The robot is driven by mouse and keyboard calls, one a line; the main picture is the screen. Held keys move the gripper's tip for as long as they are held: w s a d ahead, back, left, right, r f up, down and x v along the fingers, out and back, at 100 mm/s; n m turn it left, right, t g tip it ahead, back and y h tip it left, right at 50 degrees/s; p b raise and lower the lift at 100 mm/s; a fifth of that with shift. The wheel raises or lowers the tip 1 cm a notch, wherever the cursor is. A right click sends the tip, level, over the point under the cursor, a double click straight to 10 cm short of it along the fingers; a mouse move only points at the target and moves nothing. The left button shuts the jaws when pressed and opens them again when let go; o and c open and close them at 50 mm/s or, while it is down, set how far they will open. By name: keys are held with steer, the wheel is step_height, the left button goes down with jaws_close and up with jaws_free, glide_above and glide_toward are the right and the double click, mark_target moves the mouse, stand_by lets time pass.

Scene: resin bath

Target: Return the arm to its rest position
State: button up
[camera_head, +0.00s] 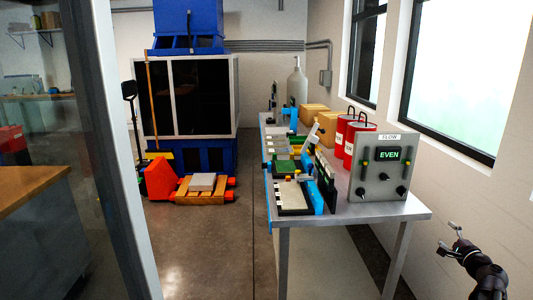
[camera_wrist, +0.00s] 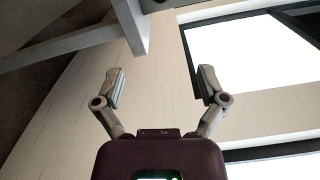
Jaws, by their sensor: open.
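My gripper (camera_head: 454,238) shows at the lower right of the head view, to the right of the grey workbench (camera_head: 350,214) and below its top. In the wrist view my gripper (camera_wrist: 160,85) has its two fingers spread wide, with nothing between them. Behind the fingers are the pale wall and a bright window. The rest of my arm runs out of the head view at the bottom right corner.
A control box (camera_head: 380,168) reading "EVEN" stands at the bench's near right corner. The windowed wall (camera_head: 480,170) is close on the right.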

steer(key=a+f+n+g+y, duration=0.2)
steer(key=a+f+n+g, duration=0.15)
steer(key=a, duration=0.55)
steer(key=a+f+n+g+y, duration=0.2)
steer(key=a+f+n+g, duration=0.15)
steer(key=a, duration=0.65)
steer(key=a+f+n+g+y, duration=0.2)
steer(key=a+f+n, duration=0.25)
steer(key=a, duration=0.45)
steer(key=s+a+f+n+g+h, duration=0.3)
steer(key=s+a+f+n+g, duration=0.15)
steer(key=s+a, duration=0.25)
steer(key=s+a+f+n+g+h, duration=0.3)
steer(key=s+a+n+g, duration=0.15)
steer(key=s+a, duration=0.2)
step_height(320, 180, up, 21)
steer(key=p, duration=2)
steer(key=shift+m, duration=0.35)
steer(key=shift+a, duration=0.1)
stand_by(0.5)
